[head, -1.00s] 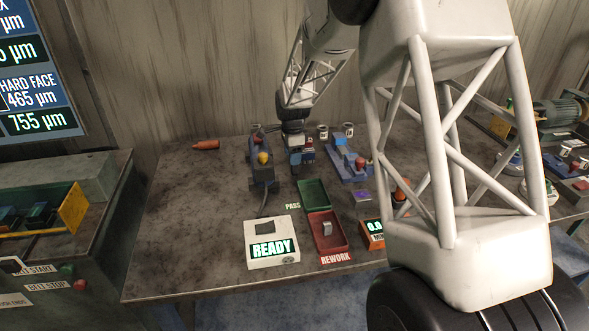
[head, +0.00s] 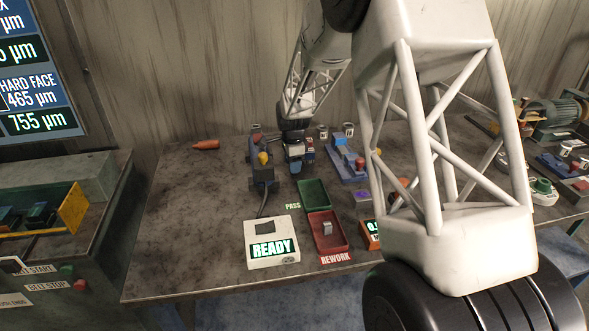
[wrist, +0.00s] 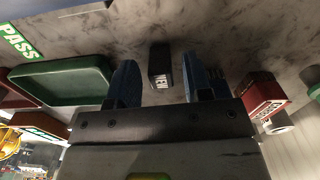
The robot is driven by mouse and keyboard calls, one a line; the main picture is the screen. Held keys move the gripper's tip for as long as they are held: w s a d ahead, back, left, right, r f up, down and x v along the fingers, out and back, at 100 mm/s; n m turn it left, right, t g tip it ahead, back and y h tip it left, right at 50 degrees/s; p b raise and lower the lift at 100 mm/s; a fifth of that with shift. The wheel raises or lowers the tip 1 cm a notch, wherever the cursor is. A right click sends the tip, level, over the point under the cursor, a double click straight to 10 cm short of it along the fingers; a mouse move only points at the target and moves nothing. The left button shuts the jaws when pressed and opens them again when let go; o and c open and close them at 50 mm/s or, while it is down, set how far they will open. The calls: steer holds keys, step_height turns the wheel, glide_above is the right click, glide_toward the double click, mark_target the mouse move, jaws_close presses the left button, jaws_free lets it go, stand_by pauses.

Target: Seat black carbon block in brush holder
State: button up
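A small dark block (wrist: 160,66) with white lettering on its end stands on the table in the wrist view; it looks like the black carbon block. My gripper (wrist: 160,78) is open, with one blue finger on each side of the block and a visible gap to each. In the head view my gripper (head: 295,168) is low over the back of the table, and the block is hidden there. I cannot tell which is the brush holder.
A green PASS tray (head: 313,194) and a red REWORK tray (head: 326,244) with a small grey piece lie in front. A white READY box (head: 271,254) stands left of them. A red labelled box (wrist: 265,98) is right of my fingers. The table's left side is mostly clear.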

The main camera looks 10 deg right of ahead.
jaws_close()
steer(key=shift+r, duration=0.1)
step_height(320, 180, up, 10)
stand_by(0.7)
stand_by(0.4)
